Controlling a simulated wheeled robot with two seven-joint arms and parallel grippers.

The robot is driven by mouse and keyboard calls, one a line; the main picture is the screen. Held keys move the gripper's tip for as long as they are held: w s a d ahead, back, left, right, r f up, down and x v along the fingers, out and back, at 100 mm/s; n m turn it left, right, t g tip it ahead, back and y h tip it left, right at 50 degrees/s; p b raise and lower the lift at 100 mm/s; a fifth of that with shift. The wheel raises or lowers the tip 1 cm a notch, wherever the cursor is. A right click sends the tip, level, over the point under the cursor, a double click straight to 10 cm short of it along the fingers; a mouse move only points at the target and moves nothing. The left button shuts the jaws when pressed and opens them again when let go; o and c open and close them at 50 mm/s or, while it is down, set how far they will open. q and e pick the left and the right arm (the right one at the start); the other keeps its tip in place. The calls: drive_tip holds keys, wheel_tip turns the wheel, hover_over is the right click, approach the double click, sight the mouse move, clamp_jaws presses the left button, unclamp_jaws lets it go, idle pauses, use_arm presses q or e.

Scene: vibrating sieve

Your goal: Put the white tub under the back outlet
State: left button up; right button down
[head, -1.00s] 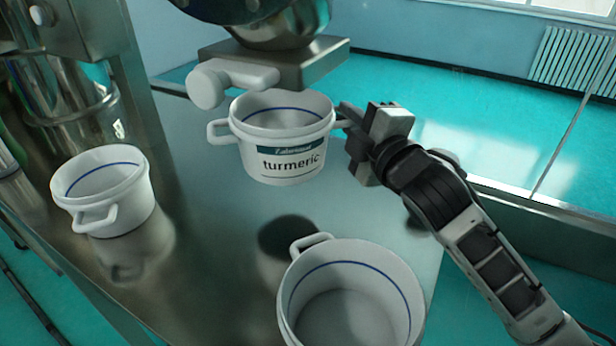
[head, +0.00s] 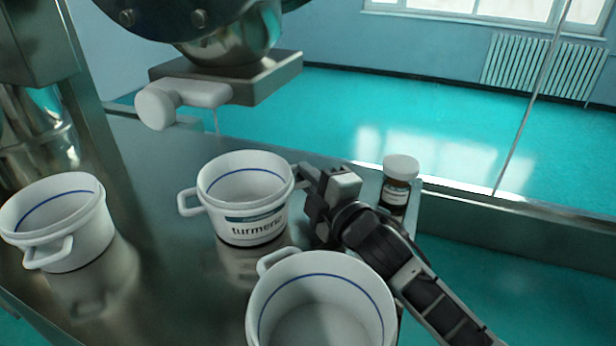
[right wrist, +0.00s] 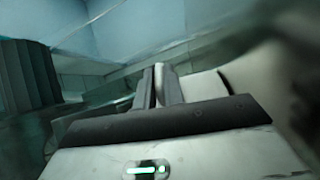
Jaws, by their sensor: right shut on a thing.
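A white tub labelled "turmeric" (head: 247,205) has a blue line inside its rim and looks empty. My right gripper (head: 308,178) is shut on its right-hand handle. The tub is upright, at or just above the metal table; I cannot tell whether it touches. The back outlet, a pale rounded spout (head: 178,100) under the sieve, is behind and to the left of the tub. In the right wrist view the fingers (right wrist: 163,88) are close together with a pale surface beside them. My left gripper is not in view.
Another white tub (head: 62,240) stands at the left, and a third (head: 318,268) is close in front of the held one. A brown bottle with a white cap (head: 399,182) is right of my gripper. The metal table (head: 165,270) is bare between the tubs.

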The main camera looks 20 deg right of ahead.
drive_tip(key=c, duration=1.5)
unclamp_jaws()
drive_tip(key=shift+f, duration=0.1)
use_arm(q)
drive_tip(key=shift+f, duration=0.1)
use_arm(e)
drive_tip(key=shift+r, duration=0.3)
drive_tip(key=v, duration=0.5)
drive_tip(key=b+v, duration=0.1)
drive_tip(key=v, duration=0.4)
drive_tip(key=shift+s+d+f, duration=0.2)
drive_tip(key=shift+s, duration=0.1)
drive_tip(key=shift+s+d+r+b, duration=0.15)
drive_tip(key=shift+s+b, duration=0.15)
drive_tip(key=shift+s, duration=0.35)
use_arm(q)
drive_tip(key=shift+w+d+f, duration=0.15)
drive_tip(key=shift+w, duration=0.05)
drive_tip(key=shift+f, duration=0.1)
